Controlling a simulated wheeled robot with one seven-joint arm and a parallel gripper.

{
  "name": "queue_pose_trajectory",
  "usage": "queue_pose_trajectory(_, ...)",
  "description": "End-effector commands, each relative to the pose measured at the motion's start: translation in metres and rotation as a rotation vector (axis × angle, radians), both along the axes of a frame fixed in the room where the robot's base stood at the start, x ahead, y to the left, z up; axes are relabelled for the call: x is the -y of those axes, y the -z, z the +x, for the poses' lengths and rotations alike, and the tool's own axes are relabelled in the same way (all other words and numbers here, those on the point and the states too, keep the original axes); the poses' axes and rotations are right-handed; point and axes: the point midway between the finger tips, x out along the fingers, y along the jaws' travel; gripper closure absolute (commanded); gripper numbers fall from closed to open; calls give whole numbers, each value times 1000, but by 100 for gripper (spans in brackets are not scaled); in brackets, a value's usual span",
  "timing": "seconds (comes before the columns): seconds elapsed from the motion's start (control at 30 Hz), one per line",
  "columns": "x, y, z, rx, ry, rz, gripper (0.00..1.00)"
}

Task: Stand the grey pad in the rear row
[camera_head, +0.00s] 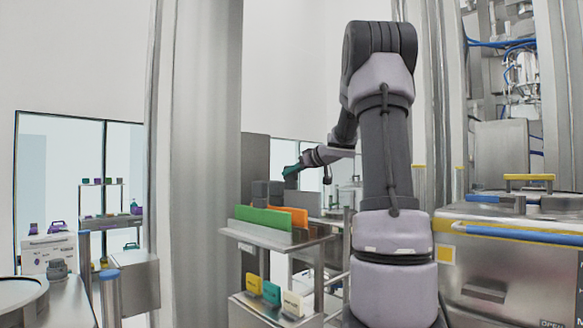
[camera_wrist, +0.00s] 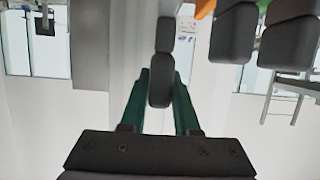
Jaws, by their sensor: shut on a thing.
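My gripper (camera_wrist: 161,74) has two teal fingers, shut on a dark grey pad (camera_wrist: 160,88) that stands out edge-on between them in the wrist view. In the head view my gripper (camera_head: 291,171) is small and far off, just above and behind the rack. Other dark grey pads (camera_wrist: 232,34) hang to the right in the wrist view, apart from the held one. In the head view grey pads (camera_head: 262,189) show behind the green panel (camera_head: 264,217) and the orange panel (camera_head: 293,214). I cannot tell there which pad is the held one. The pads' lower parts are hidden.
The panels stand on a metal shelf (camera_head: 262,238). A steel cabinet with a blue rail (camera_head: 510,250) is at the right.

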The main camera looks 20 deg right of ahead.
Motion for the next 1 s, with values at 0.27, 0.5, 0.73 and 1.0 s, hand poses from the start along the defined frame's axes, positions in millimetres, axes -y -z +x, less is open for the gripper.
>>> queue_pose_trajectory(0.27,0,5,0,0,0,-1,100)
queue_pose_trajectory(0.5,0,5,0,1,0,-1,100)
queue_pose_trajectory(0.73,0,5,-3,1,0,-1,100)
queue_pose_trajectory(1.0,1,5,-5,1,-1,0,100)
